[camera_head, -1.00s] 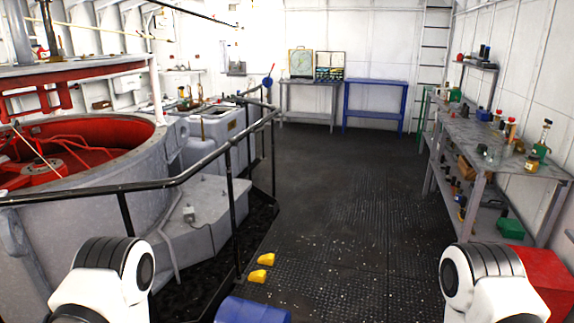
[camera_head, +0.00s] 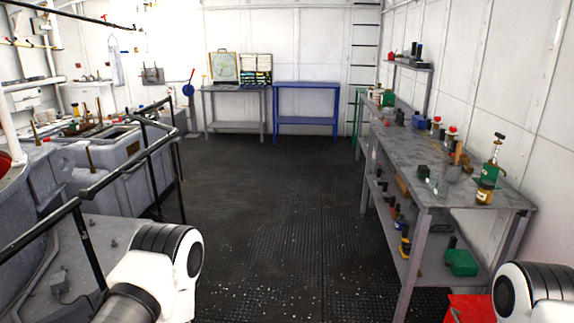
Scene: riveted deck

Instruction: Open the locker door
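I cannot make out a locker or a locker door in the head view. Only white and black links of my two arms show, one at the lower left and one at the lower right corner. Neither gripper is in the picture, so their fingers are hidden from me.
A grey workbench (camera_head: 471,188) with tools and bottles runs along the right wall. A black railing (camera_head: 85,239) guards grey machinery (camera_head: 115,158) on the left. A blue table (camera_head: 305,119) and a grey table (camera_head: 233,126) stand at the back. The dark floor (camera_head: 272,190) between is clear.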

